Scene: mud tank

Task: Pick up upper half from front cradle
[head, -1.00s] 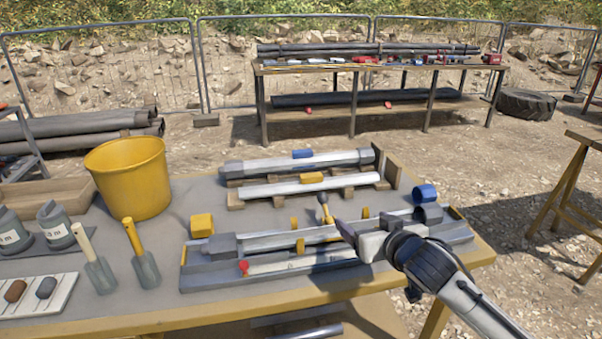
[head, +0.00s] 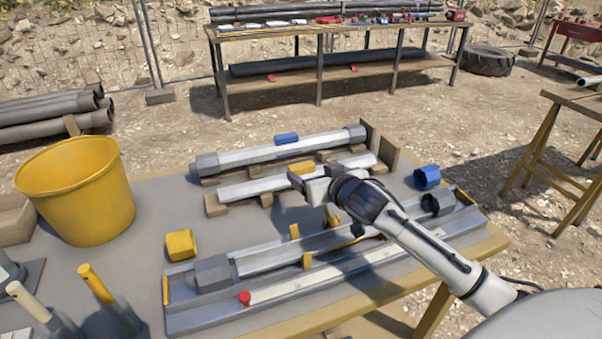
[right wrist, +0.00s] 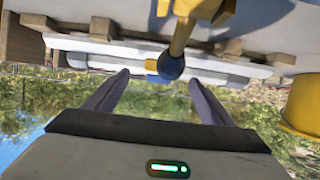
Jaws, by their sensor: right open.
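The front cradle's wooden blocks (head: 216,206) stand on the table and carry a long pale half-tube (head: 245,187) with a yellow block (head: 292,170) on top. In the right wrist view the pale half-tube (right wrist: 120,47) lies across, beyond the fingertips. My right gripper (head: 312,177) is open and empty, above the front half-tube, and hides part of it. In the right wrist view its two fingers (right wrist: 156,85) are spread apart. A yellow stalk (right wrist: 183,35) with a dark ball end shows between them; I cannot tell how near it is. My left gripper is not in view.
A second half-tube (head: 270,151) with a blue block (head: 286,138) lies behind. A long grey tray (head: 200,322) lies in front, with a yellow ring (head: 180,245) beside it. A blue ring (head: 427,177) stands at right. A yellow bucket (head: 75,190) stands at left.

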